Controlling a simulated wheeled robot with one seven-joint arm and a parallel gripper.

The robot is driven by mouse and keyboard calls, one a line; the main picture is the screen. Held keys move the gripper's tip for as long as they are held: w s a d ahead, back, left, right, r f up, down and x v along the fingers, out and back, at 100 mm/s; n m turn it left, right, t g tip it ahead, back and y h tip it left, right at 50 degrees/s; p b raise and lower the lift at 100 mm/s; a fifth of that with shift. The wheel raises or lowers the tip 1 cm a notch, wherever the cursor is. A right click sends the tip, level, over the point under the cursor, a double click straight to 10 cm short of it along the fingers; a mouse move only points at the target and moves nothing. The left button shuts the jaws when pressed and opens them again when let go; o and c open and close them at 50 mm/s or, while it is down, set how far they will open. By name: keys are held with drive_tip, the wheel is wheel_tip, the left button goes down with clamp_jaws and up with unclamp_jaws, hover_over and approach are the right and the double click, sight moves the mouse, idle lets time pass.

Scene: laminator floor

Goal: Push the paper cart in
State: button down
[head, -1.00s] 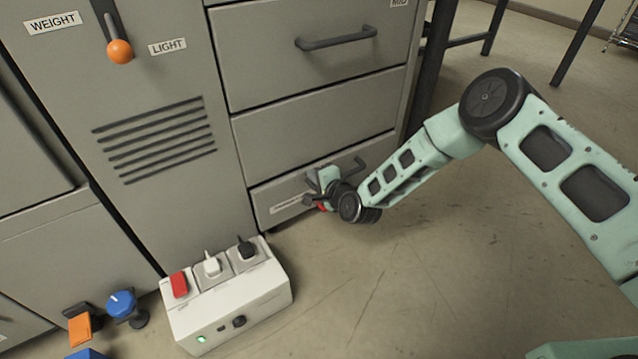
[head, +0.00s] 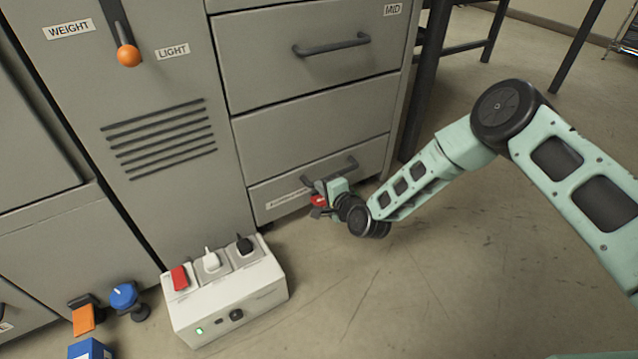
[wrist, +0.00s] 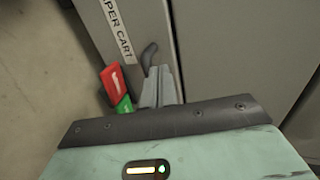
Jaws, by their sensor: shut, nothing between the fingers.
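The paper cart (head: 272,190) is the lowest front of the grey cabinet, with a dark bar handle (head: 338,169) and a white label. In the wrist view its label, partly cut off, reads "PAPER CART" (wrist: 118,28). My gripper (head: 316,187) is shut and empty, low in front of the cart near the left part of the handle. In the wrist view my shut fingers (wrist: 160,82) point at the cart front, close to a dark handle end (wrist: 148,52). I cannot tell whether they touch. A red and green piece (wrist: 112,80) shows beside the fingers.
A white box with plugs (head: 230,305) stands on the floor left of my gripper. A dark-legged table (head: 425,90) stands right of the cabinet.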

drive_tip(key=p+v, duration=0.3)
drive_tip(key=v, duration=0.5)
drive_tip(key=shift+p, duration=0.3)
drive_tip(key=shift+r, duration=0.1)
drive_tip(key=s+a+r+n+g+p, duration=0.1)
drive_tip(key=s+r+n+g, duration=0.25)
drive_tip(key=r, duration=0.25)
drive_tip(key=s+a+r+n+g+h, duration=0.1)
drive_tip(key=s+r+n+g, duration=0.1)
drive_tip(key=s+r+n, duration=0.3)
drive_tip(key=s+a+r+n+g+p, duration=0.1)
drive_tip(key=r+n+g, duration=0.15)
drive_tip(key=r, duration=0.45)
drive_tip(key=s+d+r+n+g+h+p, duration=0.1)
drive_tip(key=s+d+r+n+h, duration=0.15)
drive_tip(key=s+d+r, duration=0.45)
drive_tip(key=s+d+r+n+g+h+p, duration=0.1)
drive_tip(key=s+d+r+n+g+h, duration=0.15)
drive_tip(key=s+r, duration=0.45)
drive_tip(key=s+d+r+n+g+h+p, duration=0.1)
drive_tip(key=s+d+r+n+h+p, duration=0.2)
drive_tip(key=s+d, duration=0.5)
wheel_tip(320, 180, up, 38)
drive_tip(key=s+a+y+p, duration=0.1)
drive_tip(key=s+a+p, duration=0.1)
drive_tip(key=p, duration=3.3)
drive_tip(key=shift+a+f, duration=0.2)
drive_tip(key=shift+f, duration=0.05)
